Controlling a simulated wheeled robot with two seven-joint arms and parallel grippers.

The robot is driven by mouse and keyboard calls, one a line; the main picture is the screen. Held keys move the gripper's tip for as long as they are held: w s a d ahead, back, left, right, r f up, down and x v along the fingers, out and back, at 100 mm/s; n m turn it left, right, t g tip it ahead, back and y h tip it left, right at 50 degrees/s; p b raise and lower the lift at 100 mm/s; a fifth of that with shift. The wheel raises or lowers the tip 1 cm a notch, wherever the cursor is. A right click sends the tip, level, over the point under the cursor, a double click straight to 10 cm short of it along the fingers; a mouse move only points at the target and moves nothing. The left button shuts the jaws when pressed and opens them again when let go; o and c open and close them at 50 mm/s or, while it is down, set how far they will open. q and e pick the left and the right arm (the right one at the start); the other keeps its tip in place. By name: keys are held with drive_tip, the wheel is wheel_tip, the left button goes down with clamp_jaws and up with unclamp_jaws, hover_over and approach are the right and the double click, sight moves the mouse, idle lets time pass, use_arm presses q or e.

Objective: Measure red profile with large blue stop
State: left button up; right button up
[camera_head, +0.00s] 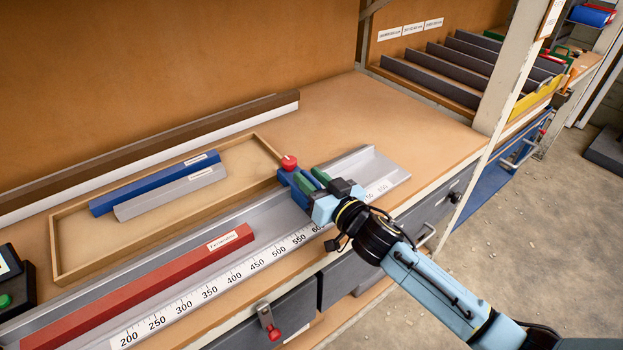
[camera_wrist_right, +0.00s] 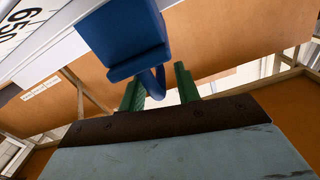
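The red profile (camera_head: 150,292) lies lengthwise in the grey measuring rail (camera_head: 375,160), behind the number scale (camera_head: 245,272). A blue stop (camera_head: 299,193) with a red knob (camera_head: 289,162) sits on the rail near the 600 mark, to the right of the profile and apart from it. My right gripper (camera_head: 314,180) is at this stop. In the right wrist view its green fingers (camera_wrist_right: 160,90) stand apart, with a lower part of the blue stop (camera_wrist_right: 125,40) between them and a gap showing beside the right finger. My left gripper is out of view.
A shallow wooden tray (camera_head: 65,240) behind the rail holds a blue profile (camera_head: 155,183) and a grey profile (camera_head: 170,192). A device with a green button (camera_head: 5,300) stands at the left edge. A clamp with a red knob (camera_head: 268,320) hangs at the bench front. A post (camera_head: 510,75) stands right.

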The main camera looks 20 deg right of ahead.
drive_tip(key=shift+w, duration=0.1)
clamp_jaws()
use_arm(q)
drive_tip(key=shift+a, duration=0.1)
use_arm(e)
drive_tip(key=s+a, duration=0.2)
drive_tip(key=a, duration=0.3)
drive_tip(key=s+a, duration=0.1)
drive_tip(key=a, duration=0.4)
drive_tip(key=s+a, duration=0.2)
drive_tip(key=a, duration=0.3)
drive_tip(key=shift+s+a, duration=0.25)
drive_tip(key=shift+s, duration=0.05)
drive_tip(key=shift+s+a, duration=0.1)
drive_tip(key=shift+a, duration=0.2)
unclamp_jaws()
drive_tip(key=shift+a, duration=0.1)
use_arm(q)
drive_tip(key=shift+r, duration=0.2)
